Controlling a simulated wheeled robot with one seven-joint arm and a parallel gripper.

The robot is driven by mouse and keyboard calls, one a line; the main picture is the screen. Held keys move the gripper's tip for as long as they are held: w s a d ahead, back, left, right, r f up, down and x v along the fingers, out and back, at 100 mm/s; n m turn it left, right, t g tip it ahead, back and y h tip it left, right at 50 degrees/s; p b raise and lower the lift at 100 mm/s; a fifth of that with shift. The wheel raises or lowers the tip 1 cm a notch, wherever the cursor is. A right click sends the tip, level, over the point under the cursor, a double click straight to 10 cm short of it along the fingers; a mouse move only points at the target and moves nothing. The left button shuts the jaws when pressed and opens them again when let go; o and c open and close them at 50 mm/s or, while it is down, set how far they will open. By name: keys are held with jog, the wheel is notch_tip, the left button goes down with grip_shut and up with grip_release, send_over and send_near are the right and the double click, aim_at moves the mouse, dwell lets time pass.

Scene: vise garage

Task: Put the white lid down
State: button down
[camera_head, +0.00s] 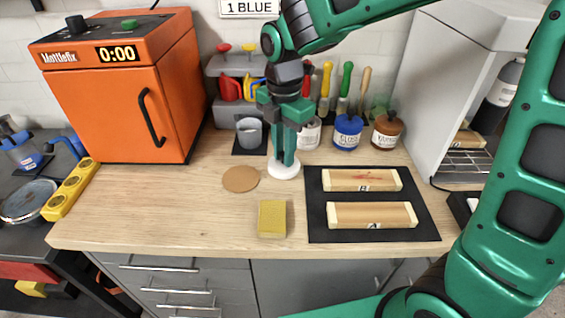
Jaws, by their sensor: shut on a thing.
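The white lid (283,171) is a small round disc over the wooden workbench, just left of the black mat. My gripper (284,160) points straight down above it and is shut on the lid, with the fingertips at its middle. The lid is at or just above the bench surface; I cannot tell whether it touches. An open grey-white can (249,133) stands on a small dark mat behind and to the left. A white labelled jar (309,134) stands behind my gripper, partly hidden by it.
A brown round disc (240,179) lies left of the lid. A yellow sponge (272,218) lies in front. Two wooden blocks, B (362,180) and A (371,215), lie on the black mat (316,236). Blue (348,133) and brown (388,131) jars stand behind. An orange oven (120,110) is left.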

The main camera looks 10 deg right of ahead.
jog(key=shift+f, duration=2)
jog(key=c, duration=1.6)
grip_release()
jog(key=shift+f, duration=0.1)
notch_tip(320, 180, up, 12)
jog(key=shift+r, duration=0.15)
jog(key=shift+d, duration=0.1)
